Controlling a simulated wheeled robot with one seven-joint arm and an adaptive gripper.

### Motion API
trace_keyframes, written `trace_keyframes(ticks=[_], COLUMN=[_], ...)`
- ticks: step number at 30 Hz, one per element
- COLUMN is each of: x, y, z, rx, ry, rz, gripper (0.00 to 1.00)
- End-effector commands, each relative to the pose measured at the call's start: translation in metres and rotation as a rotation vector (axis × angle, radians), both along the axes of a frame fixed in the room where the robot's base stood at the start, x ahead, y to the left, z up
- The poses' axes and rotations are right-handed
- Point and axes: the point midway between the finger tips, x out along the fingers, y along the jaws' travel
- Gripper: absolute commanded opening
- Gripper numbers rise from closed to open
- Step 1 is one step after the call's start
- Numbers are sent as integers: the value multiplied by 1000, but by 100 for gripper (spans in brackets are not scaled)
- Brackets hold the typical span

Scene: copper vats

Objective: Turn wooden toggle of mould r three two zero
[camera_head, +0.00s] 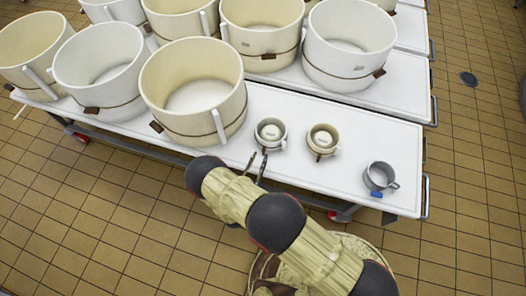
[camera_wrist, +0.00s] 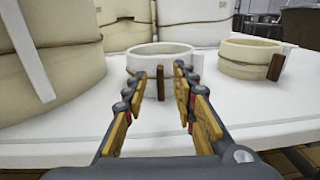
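A small white mould (camera_head: 270,133) stands on the white table, left of a small cream mould (camera_head: 322,138) and a grey mould with a blue tag (camera_head: 380,177). In the wrist view, the white mould (camera_wrist: 150,58) is straight ahead, with its brown wooden toggle (camera_wrist: 161,83) standing upright on the near side. My gripper (camera_wrist: 160,77) is open, its two fingers apart on either side of the toggle in the picture. I cannot tell whether they touch it. The cream mould (camera_wrist: 245,62) shows at right with a tilted wooden toggle (camera_wrist: 275,67). No mould number is readable.
Large cream and white vats (camera_head: 197,90) with wooden toggles crowd the table's left and back. One stands close left of my gripper in the wrist view (camera_wrist: 50,60). The table's front right (camera_head: 345,190) is mostly clear. Tiled floor lies around it.

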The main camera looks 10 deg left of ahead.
Motion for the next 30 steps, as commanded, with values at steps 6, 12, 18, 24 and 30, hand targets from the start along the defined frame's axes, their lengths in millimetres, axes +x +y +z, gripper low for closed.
trace_keyframes(ticks=[6, 12, 18, 24, 30], x=[31, 43, 44, 44, 44], y=[-5, -7, -7, -7, -7], z=[-1, 0, 0, 0, 0], rx=[0, -1, -1, -1, -1], ry=[0, 1, 1, 0, 0], rz=[-3, -2, -1, -1, -1], gripper=[27, 27, 27, 19, 8])
